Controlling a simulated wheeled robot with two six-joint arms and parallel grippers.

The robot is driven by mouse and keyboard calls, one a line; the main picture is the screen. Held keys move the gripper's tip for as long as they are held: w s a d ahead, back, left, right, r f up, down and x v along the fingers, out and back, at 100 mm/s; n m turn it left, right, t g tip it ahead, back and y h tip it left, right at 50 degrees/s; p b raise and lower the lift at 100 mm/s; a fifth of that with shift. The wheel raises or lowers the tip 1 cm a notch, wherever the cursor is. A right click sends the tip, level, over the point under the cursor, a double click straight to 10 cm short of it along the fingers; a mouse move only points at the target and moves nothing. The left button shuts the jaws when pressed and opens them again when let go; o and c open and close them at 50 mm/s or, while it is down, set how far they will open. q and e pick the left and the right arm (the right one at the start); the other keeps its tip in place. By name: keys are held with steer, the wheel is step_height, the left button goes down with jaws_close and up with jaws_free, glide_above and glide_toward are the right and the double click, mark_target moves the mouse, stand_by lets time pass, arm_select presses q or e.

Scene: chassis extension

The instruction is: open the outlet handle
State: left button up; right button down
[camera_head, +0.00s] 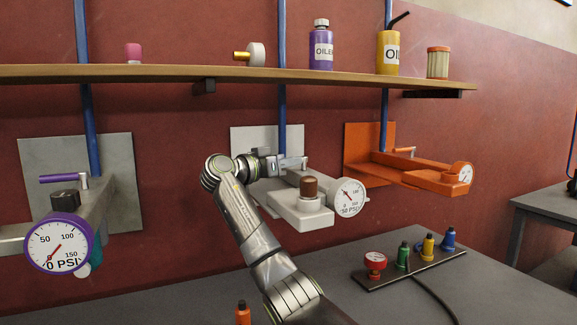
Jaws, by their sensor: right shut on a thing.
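My right gripper (272,164) comes in from the lower right and is shut at the white outlet, at the wall end of its pipe. It is on the white outlet handle (294,163), which is mostly hidden behind the gripper. The white outlet (301,212) has a brown-topped knob and a round gauge (347,197). A purple outlet handle (64,178) lies roughly level above the left outlet. An orange outlet (420,176) stands at the right with a small handle (404,150). My left gripper is not in view.
A wooden shelf (200,74) runs above the outlets and holds bottles and small parts. Blue pipes (282,110) come down the wall to the outlets. A purple gauge (58,246) is at the left. On the grey table, a dark bar (402,272) carries several coloured fittings.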

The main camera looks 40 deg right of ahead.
steer(key=c, duration=1.4)
jaws_free()
steer(key=a, duration=0.5)
steer(key=a+b, duration=0.1)
steer(key=a, duration=0.5)
steer(key=a+b, duration=0.1)
steer(key=a, duration=0.5)
steer(key=shift+w+a, duration=0.2)
steer(key=shift+w, duration=0.15)
